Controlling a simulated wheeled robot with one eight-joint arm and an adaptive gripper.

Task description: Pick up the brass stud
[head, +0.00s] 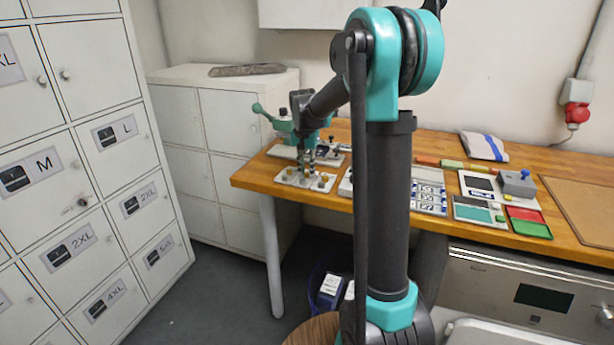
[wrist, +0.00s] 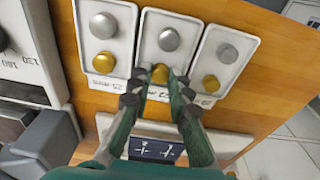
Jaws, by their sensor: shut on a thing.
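Three white cards or trays (wrist: 122,11) lie side by side on the wooden table. Each shows a silver stud and a brass stud. My gripper (wrist: 160,77) is shut on the middle brass stud (wrist: 160,72), at the near end of the middle tray, with its fingertips on either side of it. I cannot tell whether the stud is lifted off the tray. The other brass studs are at the left (wrist: 103,62) and right (wrist: 211,83). In the head view my gripper (head: 306,172) is over the white trays (head: 288,182) at the table's left end.
Silver studs (wrist: 169,39) sit just beyond the brass ones. A teal hand press (head: 284,125) stands behind the trays. A grey machine (wrist: 35,140) is close at the left in the wrist view. Red and green trays (head: 530,228) lie farther right. The table (head: 245,180) ends at the left.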

